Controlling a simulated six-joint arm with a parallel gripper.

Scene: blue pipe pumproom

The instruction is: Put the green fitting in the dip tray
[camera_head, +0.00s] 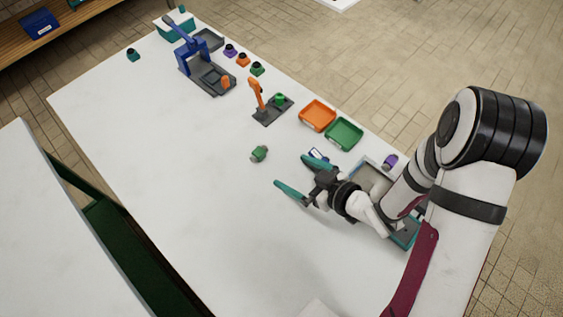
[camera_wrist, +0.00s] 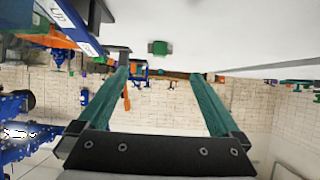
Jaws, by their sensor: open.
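The green fitting (camera_head: 259,153) lies on the white table, apart from other things. It also shows in the wrist view (camera_wrist: 158,47), beyond the fingertips and roughly between them sideways. My gripper (camera_head: 290,170) is open and empty, its teal fingers pointing left, a short way from the fitting. A shallow green tray (camera_head: 343,133) and an orange tray (camera_head: 317,102) lie side by side behind the gripper. A grey tray (camera_head: 368,171) is partly hidden by my arm. I cannot tell which of these is the dip tray.
An orange-handled stand (camera_head: 258,95) holds a green piece. A blue press (camera_head: 190,50) stands farther back, near several small capped fittings. A blue-and-white labelled object (camera_head: 318,155) lies close to my gripper. The table's left and near parts are clear.

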